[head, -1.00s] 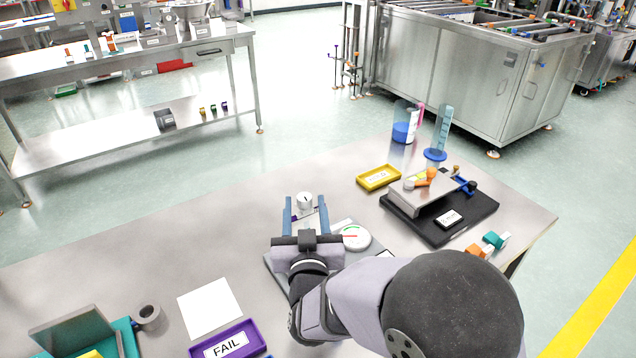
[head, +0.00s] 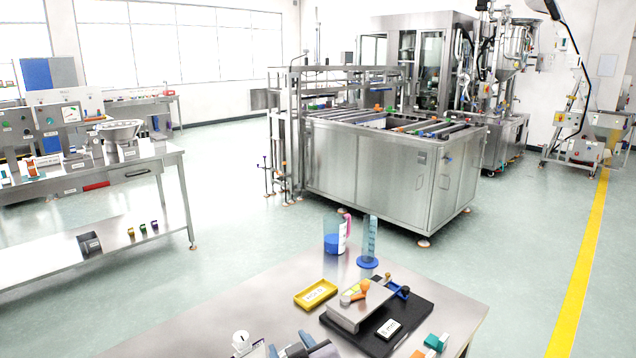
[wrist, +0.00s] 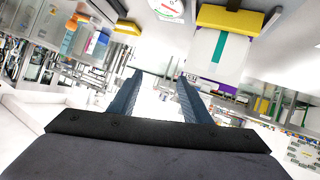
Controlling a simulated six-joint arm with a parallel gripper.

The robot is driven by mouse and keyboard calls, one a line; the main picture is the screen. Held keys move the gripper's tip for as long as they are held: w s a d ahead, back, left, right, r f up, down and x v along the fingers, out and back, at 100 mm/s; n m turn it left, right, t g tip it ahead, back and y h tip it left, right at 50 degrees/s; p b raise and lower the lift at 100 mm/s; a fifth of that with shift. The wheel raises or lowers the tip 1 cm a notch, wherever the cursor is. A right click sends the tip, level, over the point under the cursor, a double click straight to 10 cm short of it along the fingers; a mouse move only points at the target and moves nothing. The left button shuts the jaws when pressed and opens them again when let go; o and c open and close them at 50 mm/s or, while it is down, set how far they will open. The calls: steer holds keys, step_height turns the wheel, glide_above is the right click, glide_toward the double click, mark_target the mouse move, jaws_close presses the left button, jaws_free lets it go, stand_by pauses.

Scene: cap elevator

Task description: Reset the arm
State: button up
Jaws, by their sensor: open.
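My gripper (wrist: 158,85) shows in the wrist view with its two blue fingers apart and nothing between them. The rest of my arm is out of the head view. The wrist view is steeply tilted, with the room behind the fingers.
The steel table (head: 270,305) holds a yellow tray (head: 316,293), a black base with a metal platform (head: 405,330), a blue-based cylinder (head: 369,240) and a beaker (head: 333,240). Orange and teal blocks (head: 436,342) lie at right. A large steel machine (head: 370,165) stands beyond.

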steer(key=s+d+f+m+g+h+p, duration=0.1)
steer(key=s+d+f+m+g+h, duration=0.1)
steer(key=s+d+g, duration=0.4)
steer(key=s+d+f+m+g+h+p, duration=0.2)
steer(key=s+d+f+m+g, duration=0.2)
steer(key=s+d, duration=1)
steer(key=s+f+g, duration=0.1)
steer(key=s+g, duration=0.1)
steer(key=s, duration=0.2)
steer(key=shift+d, duration=0.35)
stand_by(1.7)
